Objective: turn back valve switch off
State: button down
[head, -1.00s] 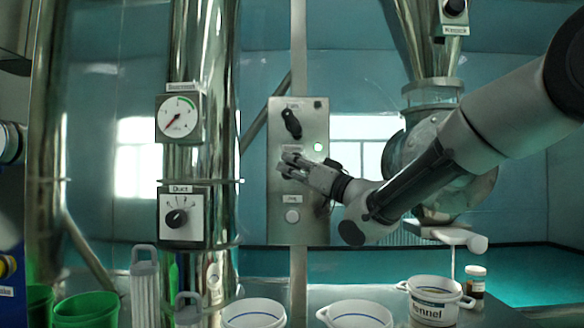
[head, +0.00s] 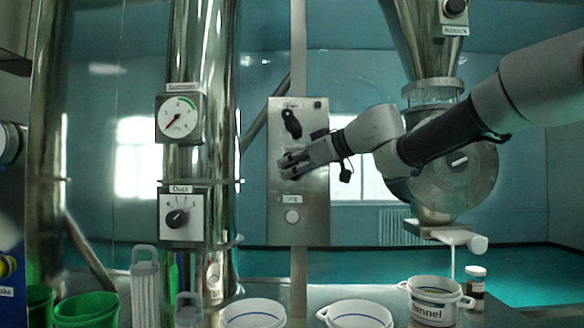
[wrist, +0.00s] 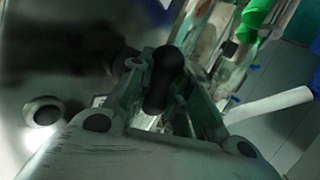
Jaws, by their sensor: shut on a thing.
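A steel panel (head: 311,230) stands at the centre of the head view. My gripper (head: 287,161) is at its middle, fingers against the panel face. In the wrist view my gripper (wrist: 165,88) is shut on a black knob (wrist: 167,72), which sits between the two fingers. In the head view the fingers hide this knob and its label, so I cannot read its name or setting. A second black knob (head: 291,123) sits above the gripper on the same panel, tilted. No readable label says back valve.
A white round button (head: 292,216) is below my gripper. To the left are a gauge (head: 179,118) and the Duct knob (head: 177,218) on a steel pipe. A hopper machine (head: 458,165) stands behind my arm. White tubs (head: 254,315) and green buckets (head: 88,309) are below.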

jog(key=shift+n+g+h, duration=0.3)
jog(key=shift+n+h, duration=0.2)
jog(key=shift+h, duration=0.4)
jog(key=c, duration=1.3)
grip_release()
jog(key=v, duration=1.2)
jog(key=shift+r, duration=0.15)
